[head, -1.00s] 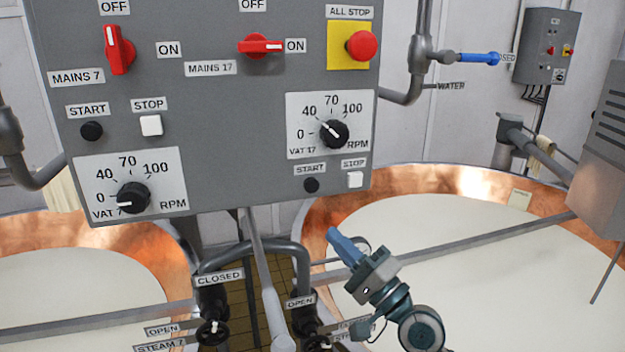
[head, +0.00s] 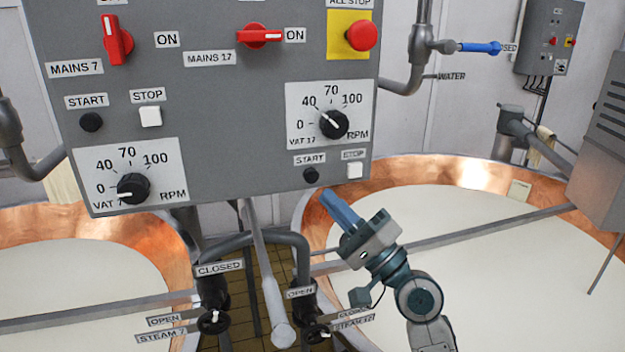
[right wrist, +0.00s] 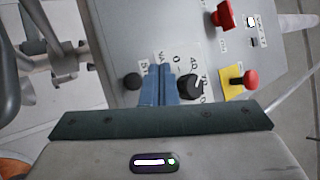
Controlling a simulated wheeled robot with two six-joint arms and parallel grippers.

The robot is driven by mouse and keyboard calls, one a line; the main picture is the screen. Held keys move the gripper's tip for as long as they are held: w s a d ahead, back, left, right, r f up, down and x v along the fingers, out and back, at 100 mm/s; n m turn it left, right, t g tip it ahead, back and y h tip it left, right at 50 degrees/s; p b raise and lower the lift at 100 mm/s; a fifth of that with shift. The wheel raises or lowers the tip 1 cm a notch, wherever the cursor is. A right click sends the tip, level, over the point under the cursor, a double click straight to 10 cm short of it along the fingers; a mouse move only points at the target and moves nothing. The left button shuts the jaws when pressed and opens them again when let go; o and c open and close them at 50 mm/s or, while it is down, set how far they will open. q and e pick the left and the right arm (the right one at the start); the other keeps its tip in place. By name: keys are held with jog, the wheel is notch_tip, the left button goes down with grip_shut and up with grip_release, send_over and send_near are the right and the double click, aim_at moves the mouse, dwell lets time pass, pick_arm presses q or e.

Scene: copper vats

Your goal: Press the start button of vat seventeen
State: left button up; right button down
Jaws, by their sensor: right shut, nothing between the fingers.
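The vat 17 start button (head: 311,175) is a small round black button low on the grey control panel (head: 235,130), under its START label. It also shows in the right wrist view (right wrist: 132,81). The white vat 17 stop button (head: 354,170) is just to its right. My right gripper (head: 328,196) is shut and empty, its blue fingers pointing up and left. In the head view its tips are just below and right of the start button, below the panel's bottom edge. In the right wrist view the fingertips appear between the start button and the dial. My left gripper is not in view.
The vat 17 speed dial (head: 333,123) and red all-stop button (head: 361,35) are above. The red mains 17 switch (head: 260,36) points to ON. Vat 7's start button (head: 91,122) is on the left. Pipes and valves (head: 210,320) stand below; a copper vat (head: 480,170) is behind.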

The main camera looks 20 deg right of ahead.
aim_at(311, 176)
jog(key=shift+w+a+b, duration=0.1)
jog(key=shift+w+b, duration=0.6)
jog(key=shift+w, duration=2)
jog(key=shift+w, duration=0.15)
jog(key=shift+w, duration=0.3)
